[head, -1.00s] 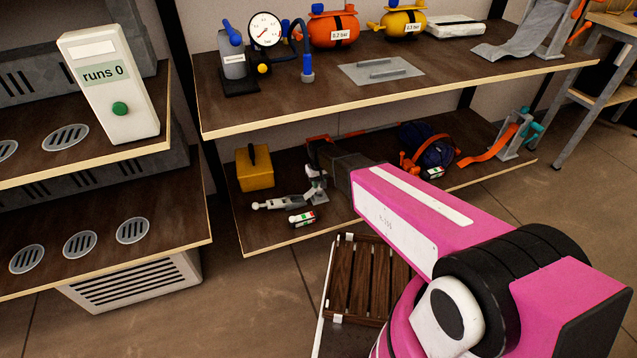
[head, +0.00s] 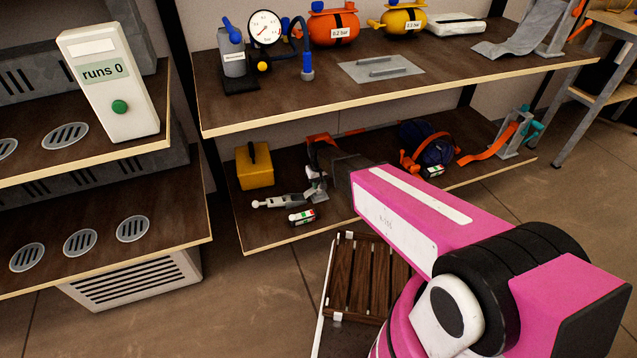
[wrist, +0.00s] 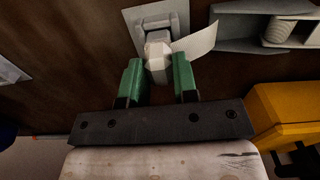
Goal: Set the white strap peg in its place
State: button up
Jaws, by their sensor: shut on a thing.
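The white strap peg (wrist: 157,62) is between the two green fingers of my gripper (wrist: 158,82) in the wrist view. My gripper is shut on it. The peg's far end meets or overlaps a grey bracket on a pale plate (wrist: 140,18); I cannot tell whether it is seated. A pale strap flap (wrist: 196,40) sticks out to the right of the bracket. In the head view the bracket (head: 316,192) shows on the lower shelf, just beyond my forearm. My fingers and the peg are mostly hidden there.
A grey fitting with a white knob (head: 284,201) lies left of the bracket, with a small labelled block (head: 302,216) in front. A yellow box (head: 254,166) stands behind. A blue bundle with an orange strap (head: 425,145) lies to the right. The upper shelf (head: 300,108) overhangs.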

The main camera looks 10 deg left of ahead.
jog(key=shift+f, duration=0.75)
jog(key=o, duration=1)
jog(key=shift+r, duration=0.1)
notch_tip(320, 180, up, 11)
jog(key=shift+f, duration=0.2)
